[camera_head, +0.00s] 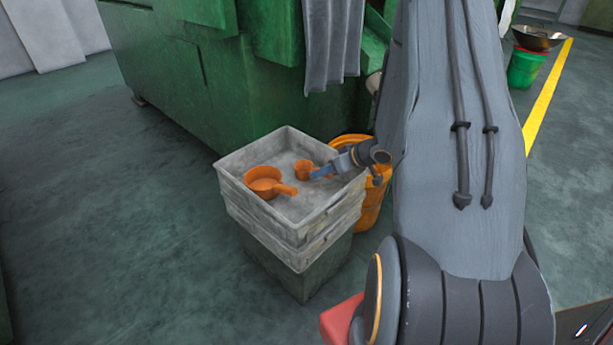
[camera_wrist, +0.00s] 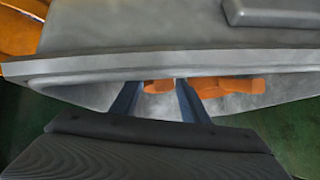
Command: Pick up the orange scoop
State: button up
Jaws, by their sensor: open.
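Two orange scoops lie in the top grey crate (camera_head: 247,208) in the head view. The larger scoop (camera_head: 266,183) is at the left, its handle pointing right. A smaller orange scoop (camera_head: 303,169) lies near the crate's middle. My gripper (camera_head: 317,175) reaches over the crate's right side, its fingertips close to the smaller scoop. In the wrist view the open fingers (camera_wrist: 160,84) stand apart, with an orange part (camera_wrist: 157,87) showing between them and more orange (camera_wrist: 228,86) to the right. I cannot tell whether the fingers touch it.
The crates are stacked on a darker box (camera_head: 304,277). An orange bucket (camera_head: 372,208) stands close behind at the right. A green machine (camera_head: 240,85) with a hanging grey cloth (camera_head: 332,45) is behind. The floor at left is clear. A green bucket (camera_head: 525,69) stands far right.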

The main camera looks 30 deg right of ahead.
jog(key=x, duration=0.2)
jog(key=shift+w+a+f+b, duration=0.15)
jog(key=shift+w+f+b, duration=0.1)
jog(key=shift+f+b, duration=0.1)
jog(key=shift+r, duration=0.1)
jog(key=shift+c, duration=0.2)
grip_shut()
